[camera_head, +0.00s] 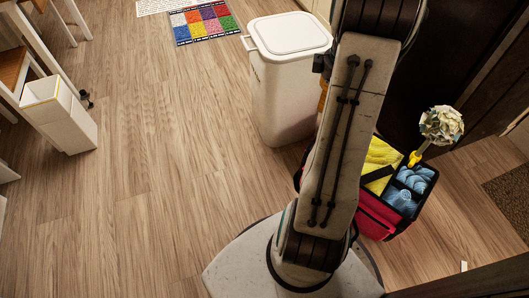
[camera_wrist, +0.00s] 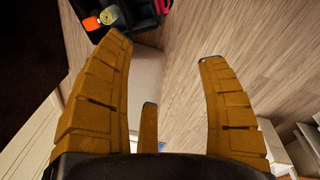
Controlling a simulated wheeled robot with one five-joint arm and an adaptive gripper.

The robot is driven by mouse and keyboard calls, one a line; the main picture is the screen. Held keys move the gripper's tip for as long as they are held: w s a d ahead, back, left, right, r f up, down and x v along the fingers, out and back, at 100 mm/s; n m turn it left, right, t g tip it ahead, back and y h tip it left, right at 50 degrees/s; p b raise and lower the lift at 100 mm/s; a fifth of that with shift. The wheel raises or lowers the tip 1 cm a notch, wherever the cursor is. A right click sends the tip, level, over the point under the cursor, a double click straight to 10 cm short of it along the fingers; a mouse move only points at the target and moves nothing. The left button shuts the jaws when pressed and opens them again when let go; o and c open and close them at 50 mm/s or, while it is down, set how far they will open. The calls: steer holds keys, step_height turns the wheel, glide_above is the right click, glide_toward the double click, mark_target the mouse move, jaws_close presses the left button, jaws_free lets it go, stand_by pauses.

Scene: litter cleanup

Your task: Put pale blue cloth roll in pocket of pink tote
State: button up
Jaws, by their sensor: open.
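The pink tote (camera_head: 377,219) stands on the floor to the right of my arm, partly hidden behind it. Pale blue rolled cloth (camera_head: 414,180) sits in its black-walled compartments, and more blue cloth lies in the compartment in front. I cannot tell the single rolls apart. The tote's dark edge also shows at the top of the wrist view (camera_wrist: 136,24), with small orange and yellow things in it. My gripper (camera_wrist: 163,50) is open, with nothing between its fingers. The fingers are apart from the tote. In the head view my arm hides most of the gripper.
A white lidded bin (camera_head: 285,90) stands behind my arm. Yellow cloth (camera_head: 380,160) and a duster with a pale fluffy head (camera_head: 441,125) rise from the tote. A white box (camera_head: 60,115) stands at the left. The wooden floor at left centre is clear.

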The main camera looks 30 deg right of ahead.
steer(key=a+r+m, duration=0.1)
steer(key=a+r, duration=0.2)
steer(key=a, duration=0.5)
steer(key=a+r, duration=0.4)
steer(key=a, duration=0.4)
steer(key=s+a+m, duration=0.1)
steer(key=s+a, duration=0.3)
steer(key=a, duration=0.3)
steer(key=s+a+r+m+t, duration=0.1)
steer(key=s+a, duration=0.4)
steer(key=a, duration=0.2)
steer(key=shift+s+a+r+t+y, duration=0.2)
steer(key=shift+s+a+t+y, duration=0.1)
steer(key=shift+y, duration=0.1)
steer(key=shift+w+d, duration=0.1)
